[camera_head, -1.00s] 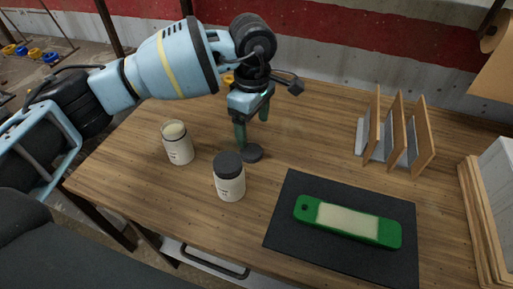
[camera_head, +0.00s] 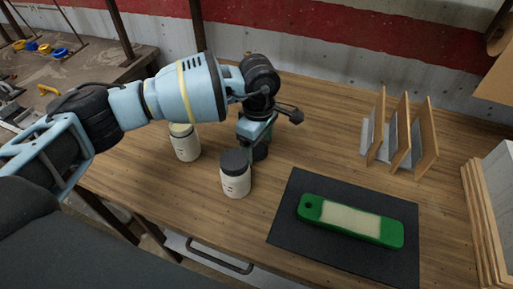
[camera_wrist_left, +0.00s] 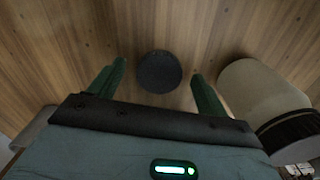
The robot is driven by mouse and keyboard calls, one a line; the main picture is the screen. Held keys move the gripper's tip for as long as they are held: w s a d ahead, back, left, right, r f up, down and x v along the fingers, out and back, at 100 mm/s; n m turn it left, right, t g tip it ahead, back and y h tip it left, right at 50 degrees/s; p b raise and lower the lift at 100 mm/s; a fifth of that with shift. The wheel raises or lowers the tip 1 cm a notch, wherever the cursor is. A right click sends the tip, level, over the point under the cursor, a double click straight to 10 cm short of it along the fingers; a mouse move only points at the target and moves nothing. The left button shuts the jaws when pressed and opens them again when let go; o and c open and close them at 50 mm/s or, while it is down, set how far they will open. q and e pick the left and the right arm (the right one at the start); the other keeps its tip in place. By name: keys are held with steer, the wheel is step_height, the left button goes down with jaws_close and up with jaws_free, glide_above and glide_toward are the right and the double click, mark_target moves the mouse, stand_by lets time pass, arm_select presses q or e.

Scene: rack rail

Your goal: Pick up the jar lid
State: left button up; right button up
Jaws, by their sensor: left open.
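The dark, round jar lid (camera_wrist_left: 159,72) lies flat on the wooden table. In the head view the lid (camera_head: 261,153) is mostly hidden by my left gripper (camera_head: 255,138). In the left wrist view the green fingers of this gripper (camera_wrist_left: 158,70) are open, one on each side of the lid, with a gap on both sides; I cannot tell how high the tips are above the table. An open white jar (camera_head: 185,145) stands behind and left. A white jar with a dark lid on (camera_head: 235,175) stands in front of the gripper. My right gripper is not in view.
The jar with the dark lid on also shows close to the right finger in the left wrist view (camera_wrist_left: 262,95). A dark mat (camera_head: 285,235) with a green bar (camera_head: 350,218) lies at the right. A slotted wooden rack (camera_head: 400,140) stands at the back right.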

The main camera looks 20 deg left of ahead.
mark_target(258, 149)
arm_select(q)
steer(key=shift+f, duration=0.15)
steer(key=c, duration=1)
steer(key=shift+r, duration=5)
steer(key=shift+c, duration=0.2)
